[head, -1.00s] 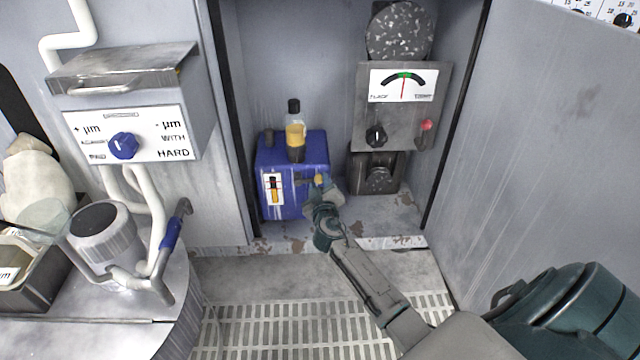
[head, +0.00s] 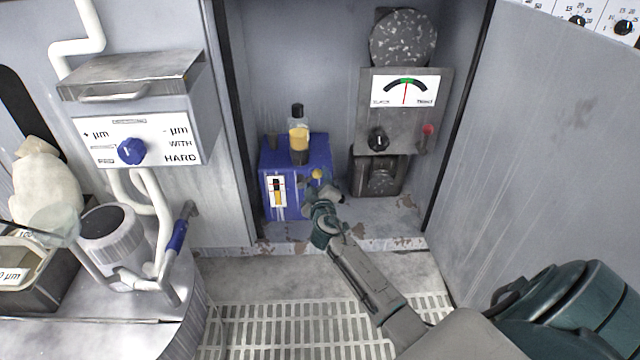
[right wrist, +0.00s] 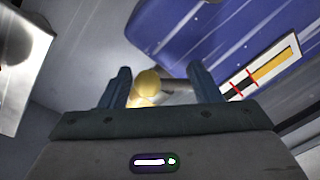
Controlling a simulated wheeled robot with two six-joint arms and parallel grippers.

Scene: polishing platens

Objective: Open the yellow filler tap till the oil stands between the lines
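The blue oil box (head: 305,152) stands in the cabinet recess, with an oil bottle (head: 299,140) holding amber oil upright on top. The yellow filler tap (head: 317,174) is on its front, and shows in the right wrist view (right wrist: 147,84). The sight glass (head: 277,191) is left of the tap. In the right wrist view the sight glass (right wrist: 262,72) has two red lines; amber reaches about one line and a dark stretch lies between them. My right gripper (head: 327,190) is at the tap. Its fingers (right wrist: 163,86) are apart on either side of it, without visible contact. My left gripper is out of view.
Cabinet walls flank the recess. A machine with a blue knob (head: 131,151) and blue-handled lever (head: 178,238) stands left. Floor grating (head: 290,330) lies in front.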

